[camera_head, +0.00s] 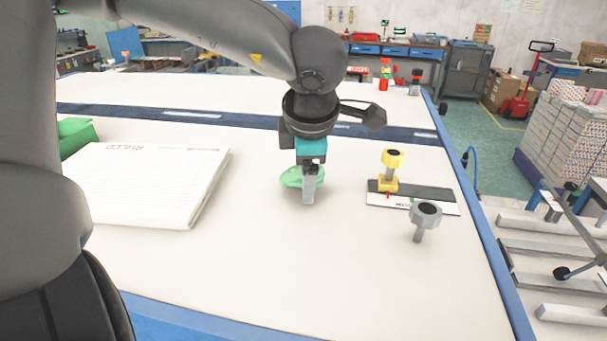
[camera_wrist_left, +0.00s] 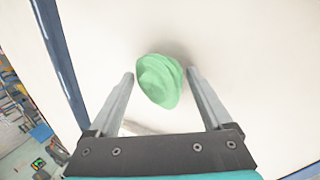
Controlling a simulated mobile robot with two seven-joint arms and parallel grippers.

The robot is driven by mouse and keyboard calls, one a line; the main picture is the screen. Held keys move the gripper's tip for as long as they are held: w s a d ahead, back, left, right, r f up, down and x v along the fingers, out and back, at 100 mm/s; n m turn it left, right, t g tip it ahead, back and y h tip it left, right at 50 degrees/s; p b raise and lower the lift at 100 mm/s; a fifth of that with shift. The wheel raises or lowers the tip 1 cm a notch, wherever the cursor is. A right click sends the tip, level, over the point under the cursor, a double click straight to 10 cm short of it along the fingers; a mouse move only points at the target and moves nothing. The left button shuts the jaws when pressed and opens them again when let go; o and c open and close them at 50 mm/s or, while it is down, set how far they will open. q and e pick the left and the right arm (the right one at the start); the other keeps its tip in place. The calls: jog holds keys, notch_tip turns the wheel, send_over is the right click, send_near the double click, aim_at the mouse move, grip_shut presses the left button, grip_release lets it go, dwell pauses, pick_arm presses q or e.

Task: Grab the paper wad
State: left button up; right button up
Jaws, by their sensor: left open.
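The paper wad (camera_head: 290,179) is a green crumpled lump on the white table, in the middle of the head view. My left gripper (camera_head: 309,200) points down at it, and its finger hides part of the wad. In the left wrist view the wad (camera_wrist_left: 159,82) lies between the tips of the two open fingers of my left gripper (camera_wrist_left: 161,75). A gap shows on each side, wider on the right finger's side near its tip. My right gripper is not in view.
A thick ruled paper stack (camera_head: 150,185) lies to the left, with a green object (camera_head: 75,135) behind it. To the right are a yellow-knobbed piece (camera_head: 390,170), a ruler-like plate (camera_head: 440,196) and a grey knob (camera_head: 425,216). The table's front middle is clear.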

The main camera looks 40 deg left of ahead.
pick_arm(q)
jog(key=c, duration=1)
jog(key=shift+r, duration=0.1)
